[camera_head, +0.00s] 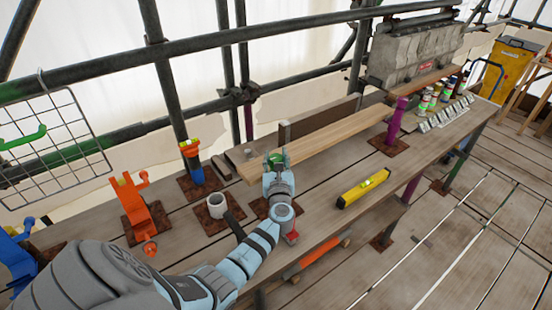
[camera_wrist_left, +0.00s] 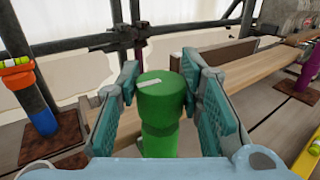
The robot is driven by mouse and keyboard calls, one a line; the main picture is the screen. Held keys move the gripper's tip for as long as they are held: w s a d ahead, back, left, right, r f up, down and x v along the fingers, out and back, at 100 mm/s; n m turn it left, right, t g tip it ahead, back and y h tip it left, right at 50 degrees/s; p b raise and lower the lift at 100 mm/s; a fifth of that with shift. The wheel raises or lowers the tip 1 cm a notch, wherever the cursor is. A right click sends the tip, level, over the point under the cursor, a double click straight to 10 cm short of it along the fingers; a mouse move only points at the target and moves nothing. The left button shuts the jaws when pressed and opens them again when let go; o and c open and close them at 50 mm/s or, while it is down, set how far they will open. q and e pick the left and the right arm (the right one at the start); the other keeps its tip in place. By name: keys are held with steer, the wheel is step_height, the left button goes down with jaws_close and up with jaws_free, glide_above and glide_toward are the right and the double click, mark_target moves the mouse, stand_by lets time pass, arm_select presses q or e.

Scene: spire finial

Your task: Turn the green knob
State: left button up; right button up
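The green knob (camera_wrist_left: 161,100) stands upright with a white mark on its top. In the head view the green knob (camera_head: 276,160) shows at the far end of my left arm, partly covered by the gripper. My left gripper (camera_head: 276,168) is at the knob. In the left wrist view my left gripper (camera_wrist_left: 160,88) is open, with one teal finger pad on each side of the knob. The gaps to the knob look small, and I cannot tell whether either pad touches it. The knob's lower stem is partly hidden. My right gripper is not in view.
A yellow level (camera_head: 363,188) lies right. A long plank (camera_head: 320,142) lies behind. A purple post (camera_head: 394,122) stands farther right.

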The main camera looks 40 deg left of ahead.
arm_select(q)
steer(key=c, duration=0.5)
steer(key=shift+m+t+h, duration=0.3)
steer(key=m+t+h, duration=0.2)
steer(key=h, duration=0.1)
steer(key=shift+m+h, duration=0.3)
steer(key=m+t+h+b, duration=0.1)
steer(key=h, duration=0.1)
steer(key=shift+a+f+m+h, duration=0.1)
steer(key=shift+f+m+h, duration=0.05)
steer(key=shift+m+h, duration=0.2)
steer(key=m+h+b, duration=0.2)
steer(key=h+b, duration=0.2)
steer(key=b, duration=0.1)
steer(key=m+h+b, duration=0.3)
steer(key=h+b, duration=0.1)
steer(key=b, duration=0.2)
steer(key=m+h+b, duration=0.3)
steer(key=h+b, duration=0.1)
steer(key=b, duration=0.2)
steer(key=shift+f, duration=0.25)
steer(key=shift+r+m+g+h+b, duration=0.25)
steer(key=shift+m+g+h+b, duration=0.35)
steer(key=shift+h, duration=0.35)
steer(key=shift+r+m+g+h+b, duration=0.1)
steer(key=shift+m+g+h+b, duration=0.9)
steer(key=shift+h, duration=0.3)
